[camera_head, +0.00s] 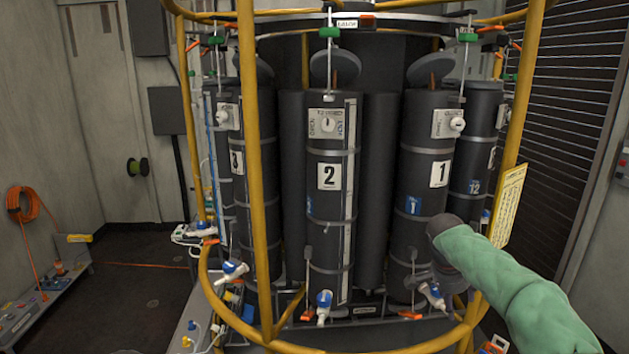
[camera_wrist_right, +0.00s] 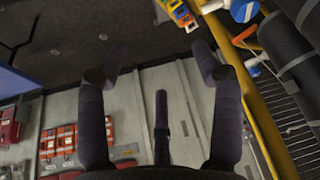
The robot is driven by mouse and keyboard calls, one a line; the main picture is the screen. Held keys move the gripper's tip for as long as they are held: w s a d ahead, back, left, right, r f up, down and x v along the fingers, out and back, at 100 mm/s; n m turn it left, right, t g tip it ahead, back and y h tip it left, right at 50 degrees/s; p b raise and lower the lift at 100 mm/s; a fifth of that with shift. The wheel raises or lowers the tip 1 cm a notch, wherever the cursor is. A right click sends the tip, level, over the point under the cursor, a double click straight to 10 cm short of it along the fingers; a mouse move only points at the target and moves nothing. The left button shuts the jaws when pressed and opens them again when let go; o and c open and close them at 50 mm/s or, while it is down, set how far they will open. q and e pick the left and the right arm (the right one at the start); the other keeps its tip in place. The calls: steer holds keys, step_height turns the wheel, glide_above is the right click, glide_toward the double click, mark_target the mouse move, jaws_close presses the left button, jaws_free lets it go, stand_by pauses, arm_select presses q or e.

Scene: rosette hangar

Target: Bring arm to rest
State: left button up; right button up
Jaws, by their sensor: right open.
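My right arm (camera_head: 515,285), in a green sleeve, reaches in from the lower right in the head view. Its dark end (camera_head: 443,232) shows in front of the lower part of the cylinder marked 1; the fingers cannot be made out there. In the right wrist view my right gripper (camera_wrist_right: 160,65) has its dark fingers spread wide apart with nothing between them. My left arm and gripper are not in view.
A rosette of dark numbered cylinders, including number 2 (camera_head: 330,215), stands inside a yellow tubular frame (camera_head: 258,200). The frame also runs close on the right in the wrist view (camera_wrist_right: 255,110). An orange cable coil (camera_head: 30,205) hangs at left. Floor (camera_head: 125,290) at left is mostly clear.

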steer(key=s+a+f+n+y, duration=0.2)
steer(key=a+f, duration=0.3)
steer(key=f, duration=0.6)
steer(key=s+a+f+n+g+y, duration=0.1)
steer(key=a+f+n, duration=0.3)
steer(key=f, duration=0.6)
steer(key=s+a+f+n+y, duration=0.1)
steer(key=s+a+f+y, duration=0.1)
steer(key=a+f, duration=0.65)
steer(key=s+a+f+n+y, duration=0.1)
steer(key=s+a+f, duration=0.1)
steer(key=s+f, duration=0.4)
steer(key=s+a+f+n+y, duration=0.1)
steer(key=s+f, duration=0.4)
steer(key=s, duration=0.7)
steer(key=s+a+f+n, duration=0.1)
steer(key=s+a+f, duration=0.2)
steer(key=s+f, duration=0.3)
steer(key=s, duration=0.3)
steer(key=shift+a+f+g+y, duration=0.25)
steer(key=shift+f+g+y, duration=0.05)
steer(key=shift+y, duration=0.1)
